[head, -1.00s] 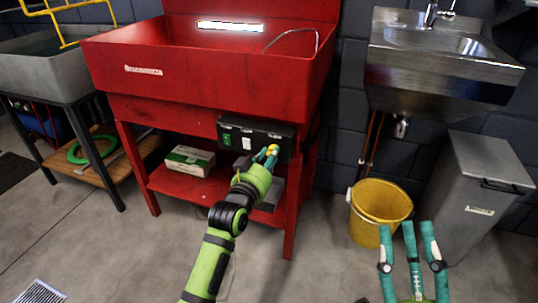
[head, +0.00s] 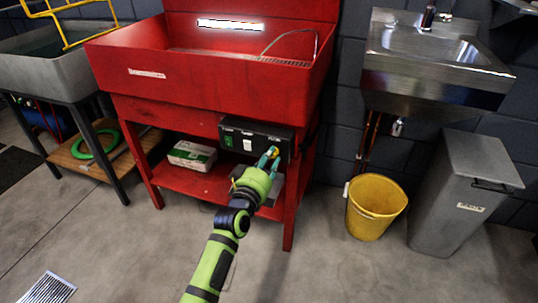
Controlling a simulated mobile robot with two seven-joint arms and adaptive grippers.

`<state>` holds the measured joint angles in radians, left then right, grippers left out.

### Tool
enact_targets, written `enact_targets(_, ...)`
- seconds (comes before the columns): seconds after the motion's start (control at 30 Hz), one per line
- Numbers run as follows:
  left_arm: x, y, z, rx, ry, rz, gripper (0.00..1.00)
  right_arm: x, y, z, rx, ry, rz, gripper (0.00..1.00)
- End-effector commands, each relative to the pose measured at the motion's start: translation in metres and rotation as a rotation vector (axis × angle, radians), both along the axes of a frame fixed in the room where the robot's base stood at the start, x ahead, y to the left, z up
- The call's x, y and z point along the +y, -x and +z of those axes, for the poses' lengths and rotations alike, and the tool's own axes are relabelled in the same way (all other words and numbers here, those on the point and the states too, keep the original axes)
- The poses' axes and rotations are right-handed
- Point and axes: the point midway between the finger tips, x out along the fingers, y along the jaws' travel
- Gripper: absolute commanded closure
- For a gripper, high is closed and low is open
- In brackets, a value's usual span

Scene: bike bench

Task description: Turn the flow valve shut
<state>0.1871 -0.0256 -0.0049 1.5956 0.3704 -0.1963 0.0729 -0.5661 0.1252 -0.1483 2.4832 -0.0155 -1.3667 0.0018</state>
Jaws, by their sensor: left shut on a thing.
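The black control box (head: 240,136) is fixed to the front of the red wash basin, under its tub. It has a green switch at its left and a label at its right end. The flow valve is at the box's right part. Only a small yellowish bit shows between my fingers, and the rest is hidden, so its turn angle cannot be told. My left gripper (head: 270,158) reaches up from below, its teal fingers shut on the valve at the box's front. My right gripper is not in view.
The red basin (head: 200,80) has a lower shelf with a white-green carton (head: 192,155). A yellow bucket (head: 375,207) and a grey bin (head: 462,195) stand at the right below a steel sink (head: 435,65). The floor in front is free.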

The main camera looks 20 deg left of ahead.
Motion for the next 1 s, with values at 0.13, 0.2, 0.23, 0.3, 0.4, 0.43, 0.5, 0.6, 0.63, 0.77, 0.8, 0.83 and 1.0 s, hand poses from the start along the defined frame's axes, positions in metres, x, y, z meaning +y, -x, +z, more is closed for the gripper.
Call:
enact_targets(0.13,0.002,-0.001,0.009,-0.011,0.113,0.004,1.00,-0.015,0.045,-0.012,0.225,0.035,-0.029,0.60)
enact_targets(0.2,0.002,-0.002,0.009,-0.010,0.174,0.004,1.00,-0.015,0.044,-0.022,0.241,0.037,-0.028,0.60)
enact_targets(0.23,0.002,-0.002,0.009,-0.008,0.201,0.005,1.00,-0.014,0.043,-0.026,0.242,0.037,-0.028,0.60)
enact_targets(0.3,0.002,-0.002,0.009,-0.005,0.268,0.004,1.00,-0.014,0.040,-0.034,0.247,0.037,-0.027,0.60)
enact_targets(0.4,0.002,-0.002,0.009,-0.003,0.364,0.004,1.00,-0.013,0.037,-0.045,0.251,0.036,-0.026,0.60)
enact_targets(0.43,0.002,-0.002,0.008,-0.002,0.392,0.004,1.00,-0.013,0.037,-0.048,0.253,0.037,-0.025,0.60)
enact_targets(0.5,0.002,-0.002,0.008,-0.001,0.458,0.003,1.00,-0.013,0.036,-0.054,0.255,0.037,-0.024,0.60)
enact_targets(0.6,0.002,-0.002,0.008,0.002,0.544,0.004,1.00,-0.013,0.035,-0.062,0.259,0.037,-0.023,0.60)
enact_targets(0.63,0.002,-0.002,0.007,0.003,0.570,0.003,1.00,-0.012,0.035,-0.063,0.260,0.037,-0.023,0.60)
enact_targets(0.77,0.003,-0.002,0.007,0.005,0.669,0.004,1.00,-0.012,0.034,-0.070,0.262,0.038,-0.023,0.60)
enact_targets(0.8,0.003,-0.002,0.007,0.005,0.695,0.004,1.00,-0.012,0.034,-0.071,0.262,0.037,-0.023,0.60)
enact_targets(0.83,0.003,-0.002,0.007,0.006,0.714,0.004,1.00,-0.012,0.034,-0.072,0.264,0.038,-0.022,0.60)
enact_targets(1.0,0.003,-0.002,0.007,0.010,0.802,0.003,1.00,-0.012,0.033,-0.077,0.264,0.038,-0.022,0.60)
